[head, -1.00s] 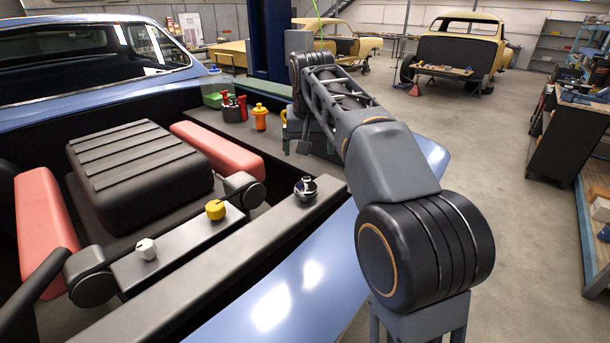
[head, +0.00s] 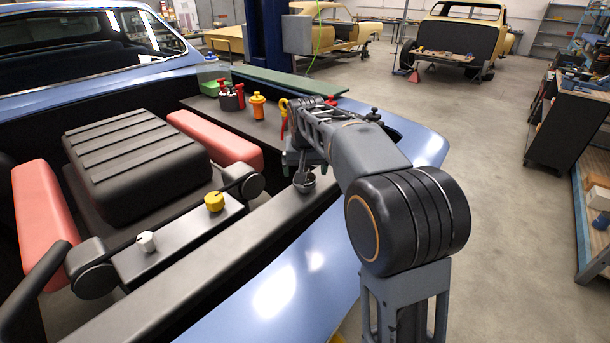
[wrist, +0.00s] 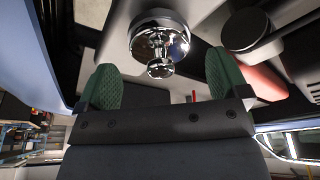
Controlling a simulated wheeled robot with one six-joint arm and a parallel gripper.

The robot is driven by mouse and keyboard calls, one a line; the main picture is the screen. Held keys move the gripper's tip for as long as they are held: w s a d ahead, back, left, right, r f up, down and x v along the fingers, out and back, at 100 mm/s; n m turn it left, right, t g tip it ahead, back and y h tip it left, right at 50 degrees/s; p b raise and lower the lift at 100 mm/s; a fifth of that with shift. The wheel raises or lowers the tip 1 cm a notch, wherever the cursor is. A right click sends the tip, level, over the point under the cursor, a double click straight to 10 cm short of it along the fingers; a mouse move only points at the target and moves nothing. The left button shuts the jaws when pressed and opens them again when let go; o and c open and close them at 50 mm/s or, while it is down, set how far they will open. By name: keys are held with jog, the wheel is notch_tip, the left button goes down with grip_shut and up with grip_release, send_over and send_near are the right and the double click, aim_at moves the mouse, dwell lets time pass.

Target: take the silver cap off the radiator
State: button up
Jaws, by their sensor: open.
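The silver cap (head: 304,184) sits on the long dark bar (head: 240,222) along the front of the engine bay, which looks like the radiator top. My gripper (head: 301,166) is just above it and hides its upper part in the head view. In the wrist view the shiny silver cap (wrist: 158,38) with its round knob shows beyond the fingertips, roughly centred between them. I cannot tell the exact gap to the cap.
The blue fender (head: 290,280) in front is clear.

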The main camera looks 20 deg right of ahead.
jog(key=shift+x, duration=0.9)
jog(key=c, duration=1)
